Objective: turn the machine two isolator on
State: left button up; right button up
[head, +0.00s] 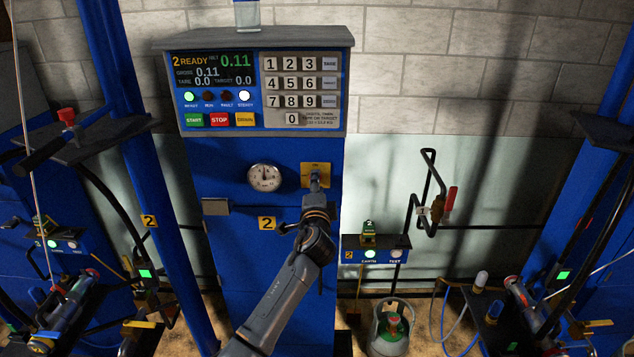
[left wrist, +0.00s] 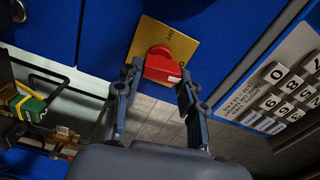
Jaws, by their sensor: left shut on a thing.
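The machine two isolator is a red knob (left wrist: 162,66) on a yellow plate (left wrist: 148,37) in the left wrist view. In the head view the yellow plate (head: 306,172) is on the blue front of machine two, right of the round gauge. My left gripper (head: 315,188) reaches up to this plate and hides most of the knob. In the left wrist view my left gripper (left wrist: 156,88) has one finger on each side of the knob and is shut on it. My right gripper is not in view.
Above is the panel (head: 258,92) with a lit display reading "2 READY", a keypad and coloured buttons. A round gauge (head: 264,177) sits left of the plate. A small shelf box (head: 375,252) with a green light, pipes with a red-handled valve (head: 449,200) and a gas cylinder (head: 391,328) are at right.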

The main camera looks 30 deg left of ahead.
pick_arm(q)
jog(key=shift+a+r+m, duration=0.15)
jog(key=shift+r+m, duration=0.05)
jog(key=shift+m, duration=0.5)
jog(key=shift+p, duration=0.3)
jog(key=o, duration=1.2)
jog(key=shift+w, duration=0.1)
jog(key=shift+c, duration=0.2)
jog(key=v, duration=1.2)
jog(key=shift+f, duration=0.25)
jog(key=shift+a, duration=0.1)
